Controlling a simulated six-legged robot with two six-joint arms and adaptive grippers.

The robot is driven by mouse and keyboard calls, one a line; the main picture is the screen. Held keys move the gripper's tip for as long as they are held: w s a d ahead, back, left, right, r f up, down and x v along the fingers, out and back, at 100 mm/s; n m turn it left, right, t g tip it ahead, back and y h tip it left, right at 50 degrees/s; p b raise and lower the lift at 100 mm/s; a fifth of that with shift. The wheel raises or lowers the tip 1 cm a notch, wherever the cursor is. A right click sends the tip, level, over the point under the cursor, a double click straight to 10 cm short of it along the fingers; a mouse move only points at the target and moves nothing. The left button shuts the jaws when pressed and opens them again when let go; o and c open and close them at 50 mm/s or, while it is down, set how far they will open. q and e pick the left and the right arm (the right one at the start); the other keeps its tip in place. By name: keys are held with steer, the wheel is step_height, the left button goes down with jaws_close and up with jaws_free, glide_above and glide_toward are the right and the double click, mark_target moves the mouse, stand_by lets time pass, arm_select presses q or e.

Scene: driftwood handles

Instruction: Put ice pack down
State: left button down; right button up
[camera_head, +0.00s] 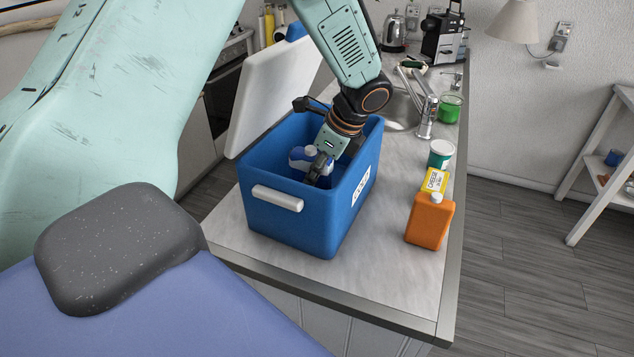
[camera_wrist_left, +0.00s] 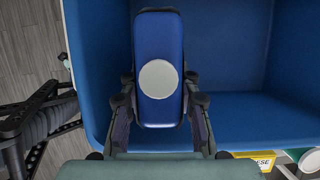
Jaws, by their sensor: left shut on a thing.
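The ice pack (camera_wrist_left: 159,40) is a dark blue slab with a round white cap, seen in the left wrist view. It also shows partly in the head view (camera_head: 299,157), inside the blue cooler (camera_head: 292,226). My left gripper (camera_head: 319,172) reaches down into the cooler from above and is shut on the ice pack. In the left wrist view its fingers (camera_wrist_left: 159,103) sit on both sides of the pack. The cooler is open, with its white lid (camera_head: 272,88) tilted back. Whether the pack touches the cooler floor (camera_wrist_left: 232,118) is hard to tell. My right gripper is not identifiable.
An orange jug (camera_head: 429,223), a yellow cheese packet (camera_head: 435,181) and a teal tub (camera_head: 440,153) stand on the counter right of the cooler. A green cup (camera_head: 450,107) and the sink tap (camera_head: 427,117) are farther back. The counter's front right is clear.

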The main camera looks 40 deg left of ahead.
mark_target(316, 184)
arm_select(q)
steer(key=shift+w+f, duration=0.2)
steer(key=shift+f, duration=1.05)
steer(key=shift+s+f, duration=0.1)
steer(key=shift+f, duration=0.25)
steer(key=shift+s+d+r, duration=0.1)
steer(key=shift+s, duration=0.25)
steer(key=shift+w+f, duration=0.4)
steer(key=shift+f, duration=0.2)
steer(key=shift+s+f, duration=0.1)
steer(key=shift+s, duration=0.05)
steer(key=c, duration=1.3)
jaws_free()
steer(key=shift+s, duration=0.2)
steer(key=o, duration=0.3)
steer(key=shift+w, duration=0.25)
